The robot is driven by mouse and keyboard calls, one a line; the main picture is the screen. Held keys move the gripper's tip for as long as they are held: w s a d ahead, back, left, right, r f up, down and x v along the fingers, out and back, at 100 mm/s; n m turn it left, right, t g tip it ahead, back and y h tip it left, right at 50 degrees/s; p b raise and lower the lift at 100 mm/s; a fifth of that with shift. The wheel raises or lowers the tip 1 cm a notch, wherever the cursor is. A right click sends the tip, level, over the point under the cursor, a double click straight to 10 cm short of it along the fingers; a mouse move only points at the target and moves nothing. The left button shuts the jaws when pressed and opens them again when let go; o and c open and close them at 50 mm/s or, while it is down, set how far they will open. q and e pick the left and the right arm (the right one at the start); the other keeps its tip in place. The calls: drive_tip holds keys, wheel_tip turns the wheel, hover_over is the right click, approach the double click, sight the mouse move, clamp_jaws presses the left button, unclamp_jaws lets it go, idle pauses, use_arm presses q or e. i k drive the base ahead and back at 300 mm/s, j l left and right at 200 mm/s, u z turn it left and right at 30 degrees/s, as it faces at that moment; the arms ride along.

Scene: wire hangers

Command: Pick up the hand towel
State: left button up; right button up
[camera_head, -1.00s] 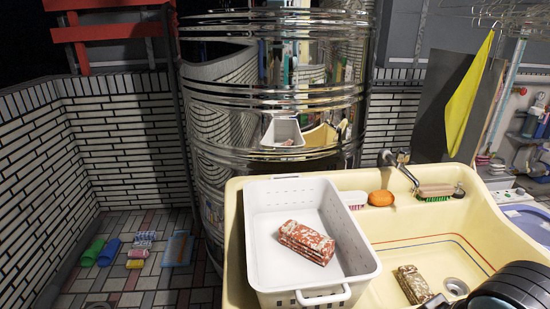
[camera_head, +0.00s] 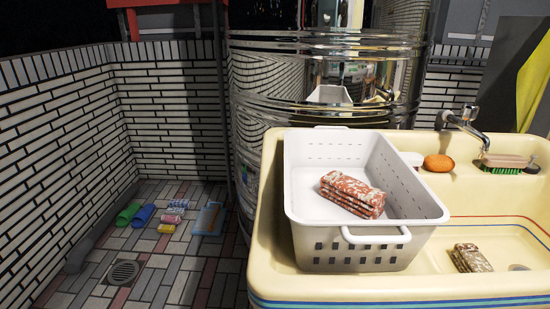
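A folded red-and-white patterned cloth (camera_head: 352,194), which looks like a folded towel, lies in the white basket (camera_head: 365,247). A smaller brown-and-cream patterned folded piece (camera_head: 471,258) lies in the cream sink (camera_head: 510,287) to the right of the basket. I cannot tell for sure which of the two is the hand towel. Neither of my grippers is in view.
An orange soap (camera_head: 438,163) and a green-bristled brush (camera_head: 506,162) sit on the sink's back ledge by the faucet (camera_head: 462,117). Rolled cloths (camera_head: 143,215) and small items lie on the tiled floor at left. A shiny metal drum (camera_head: 262,85) stands behind the sink.

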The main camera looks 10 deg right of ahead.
sight(468, 258)
drive_tip(key=z, duration=1.35)
drive_tip(key=u, duration=0.55)
drive_tip(key=l+u, duration=1.3)
drive_tip(key=k+j, duration=0.05)
